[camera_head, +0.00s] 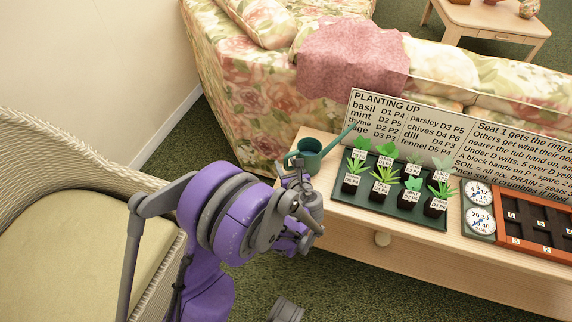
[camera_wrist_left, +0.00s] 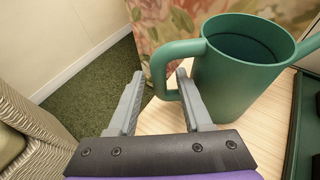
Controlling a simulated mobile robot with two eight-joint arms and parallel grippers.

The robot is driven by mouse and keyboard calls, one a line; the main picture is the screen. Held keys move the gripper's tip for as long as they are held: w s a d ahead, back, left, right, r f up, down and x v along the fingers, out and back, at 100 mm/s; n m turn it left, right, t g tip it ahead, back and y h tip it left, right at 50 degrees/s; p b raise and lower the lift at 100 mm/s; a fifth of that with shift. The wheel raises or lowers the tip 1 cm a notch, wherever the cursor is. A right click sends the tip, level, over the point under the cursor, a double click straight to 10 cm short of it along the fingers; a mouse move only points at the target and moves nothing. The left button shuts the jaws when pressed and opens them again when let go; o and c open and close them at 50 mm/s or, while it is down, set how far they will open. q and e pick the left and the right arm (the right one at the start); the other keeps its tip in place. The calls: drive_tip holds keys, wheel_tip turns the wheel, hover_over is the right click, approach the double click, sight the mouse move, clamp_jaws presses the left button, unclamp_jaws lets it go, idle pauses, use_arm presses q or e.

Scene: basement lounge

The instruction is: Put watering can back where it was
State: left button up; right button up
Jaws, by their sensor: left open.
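The green watering can (camera_head: 311,154) stands upright at the left end of the wooden table (camera_head: 345,228), its spout toward the right in the head view. In the left wrist view the can (camera_wrist_left: 235,75) fills the upper right, with its handle toward my gripper. My left gripper (camera_head: 297,166) is at the can's near side. In the wrist view the open fingers (camera_wrist_left: 160,80) lie on either side of the handle's outer bar, with the right finger overlapping the handle loop. I cannot tell whether they touch it.
A dark green tray (camera_head: 337,203) of several labelled seedling pots is right of the can. A text board (camera_head: 440,125) stands behind it. Dials (camera_head: 480,193) and an orange-framed rack (camera_head: 537,250) are further right. A floral sofa (camera_head: 240,100) is behind; a wicker chair (camera_head: 80,225) is left.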

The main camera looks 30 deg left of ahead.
use_arm(q)
drive_tip(key=shift+r, duration=0.25)
drive_tip(key=p+v, duration=0.2)
drive_tip(key=v, duration=1)
drive_tip(key=s+d+r+n+g+h, duration=0.1)
drive_tip(key=s+d+n+g+h, duration=0.1)
drive_tip(key=s+n+h, duration=0.3)
drive_tip(key=s+d+r+n+g+h, duration=0.1)
drive_tip(key=s+d+n+h, duration=0.3)
drive_tip(key=s+n, duration=1)
drive_tip(key=n+g+h, duration=0.1)
drive_tip(key=n, duration=0.5)
drive_tip(key=shift+s+r+n, duration=0.3)
drive_tip(key=shift+r+n, duration=0.1)
use_arm(e)
wheel_tip(320, 180, up, 3)
drive_tip(key=shift+s+f, duration=0.15)
drive_tip(key=shift+f, duration=0.05)
drive_tip(key=shift+c, duration=0.3)
